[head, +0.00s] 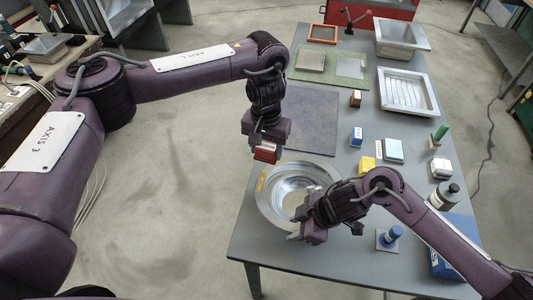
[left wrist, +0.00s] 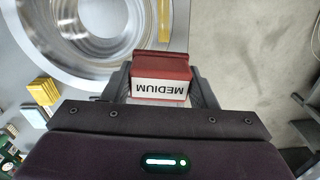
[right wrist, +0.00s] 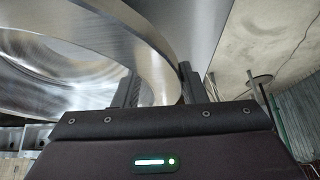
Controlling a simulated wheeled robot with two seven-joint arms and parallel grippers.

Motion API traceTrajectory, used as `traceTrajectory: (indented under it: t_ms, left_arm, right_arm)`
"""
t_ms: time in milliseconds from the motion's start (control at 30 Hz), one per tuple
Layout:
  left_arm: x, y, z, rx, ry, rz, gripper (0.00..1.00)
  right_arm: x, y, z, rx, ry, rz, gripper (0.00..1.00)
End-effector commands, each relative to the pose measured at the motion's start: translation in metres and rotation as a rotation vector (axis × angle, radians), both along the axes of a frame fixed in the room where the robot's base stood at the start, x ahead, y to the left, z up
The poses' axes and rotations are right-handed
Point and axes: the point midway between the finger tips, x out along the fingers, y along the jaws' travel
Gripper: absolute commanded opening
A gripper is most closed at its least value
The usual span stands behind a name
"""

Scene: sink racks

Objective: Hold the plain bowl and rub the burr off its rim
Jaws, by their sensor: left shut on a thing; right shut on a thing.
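The plain metal bowl (head: 283,178) sits at the near end of the grey table, shiny inside with a broad flat rim. A yellow strip (head: 261,182) marks its left rim and also shows in the left wrist view (left wrist: 165,20). My left gripper (head: 264,146) is shut on a red block (head: 265,154) labelled "MEDIUM" (left wrist: 160,88), just above the bowl's far left rim. Whether the block touches the rim is unclear. My right gripper (head: 302,234) is shut on the bowl's near rim, which passes between its fingers in the right wrist view (right wrist: 158,85). The burr cannot be made out.
Right of the bowl stand a yellow block (head: 367,165), a blue block (head: 356,137), a dark bottle (head: 444,195) and a blue-topped item (head: 391,235). A dark mat (head: 310,115) lies behind. Metal basins (head: 408,92) line the far right. The table's left edge is near.

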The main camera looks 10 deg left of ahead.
Motion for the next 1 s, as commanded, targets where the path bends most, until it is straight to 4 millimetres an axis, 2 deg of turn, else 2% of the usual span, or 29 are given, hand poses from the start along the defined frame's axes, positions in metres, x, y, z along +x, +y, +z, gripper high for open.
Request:
traceTrajectory:
  t_ms: [133,300,767,800,933,1000]
  left_arm:
    - [0.001,0.0,0.014,0.0,-0.003,-0.002,0.31]
    - [0.0,0.0,0.022,0.0,0.0,0.0,0.31]
    - [0.0,0.0,0.022,0.0,0.0,-0.001,0.31]
    - [0.0,0.0,0.022,0.0,0.0,-0.001,0.31]
    - [0.0,0.0,0.022,0.0,0.0,-0.001,0.31]
    - [0.0,0.0,0.022,0.0,0.0,-0.001,0.31]
  right_arm:
    - [-0.001,0.0,-0.001,-0.002,0.003,0.001,0.18]
    - [-0.001,0.0,-0.001,-0.002,0.003,0.001,0.18]
    - [-0.001,0.0,-0.001,-0.002,0.004,0.002,0.18]
    - [-0.001,0.0,-0.001,-0.002,0.004,0.002,0.43]
    - [-0.001,0.0,-0.001,-0.001,0.002,0.001,0.6]
    - [-0.001,0.0,-0.001,-0.001,0.002,0.001,0.63]
